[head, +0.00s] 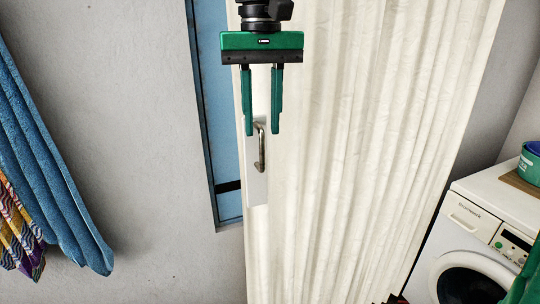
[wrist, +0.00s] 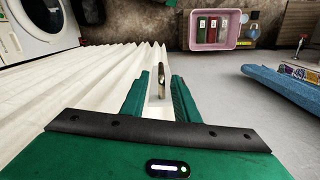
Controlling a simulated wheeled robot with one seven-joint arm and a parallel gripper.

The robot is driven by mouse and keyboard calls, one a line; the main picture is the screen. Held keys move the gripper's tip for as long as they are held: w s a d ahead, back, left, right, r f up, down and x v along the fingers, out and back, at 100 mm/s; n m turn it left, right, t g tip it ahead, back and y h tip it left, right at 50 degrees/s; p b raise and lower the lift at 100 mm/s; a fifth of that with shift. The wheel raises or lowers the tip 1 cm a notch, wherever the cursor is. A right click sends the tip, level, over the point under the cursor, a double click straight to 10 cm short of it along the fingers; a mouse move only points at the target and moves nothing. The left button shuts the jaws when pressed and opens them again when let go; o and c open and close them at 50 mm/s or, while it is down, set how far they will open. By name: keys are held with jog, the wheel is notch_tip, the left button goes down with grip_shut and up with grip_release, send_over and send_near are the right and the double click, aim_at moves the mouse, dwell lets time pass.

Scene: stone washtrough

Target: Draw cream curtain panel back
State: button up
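The cream curtain panel (head: 350,150) hangs in pleats across the middle and right of the head view. It also fills the left of the wrist view (wrist: 70,88). A metal bow handle (head: 261,150) sits on a pale upright strip (head: 256,190) at the panel's left edge. My gripper (head: 262,131) is open, with its green fingers pointing down in the head view at the handle's upper end. In the wrist view the handle (wrist: 161,76) shows between and beyond the two fingertips. I see no contact, and the exact depth is unclear.
A blue frame (head: 215,120) on the grey wall stands left of the panel. Blue cloth (head: 45,150) and patterned cloth (head: 15,235) hang far left. A white washing machine (head: 480,225) stands at right. A pink tray (wrist: 221,30) lies beyond in the wrist view.

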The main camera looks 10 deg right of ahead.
aim_at(263, 169)
notch_tip(263, 169, down, 8)
dwell(0.4)
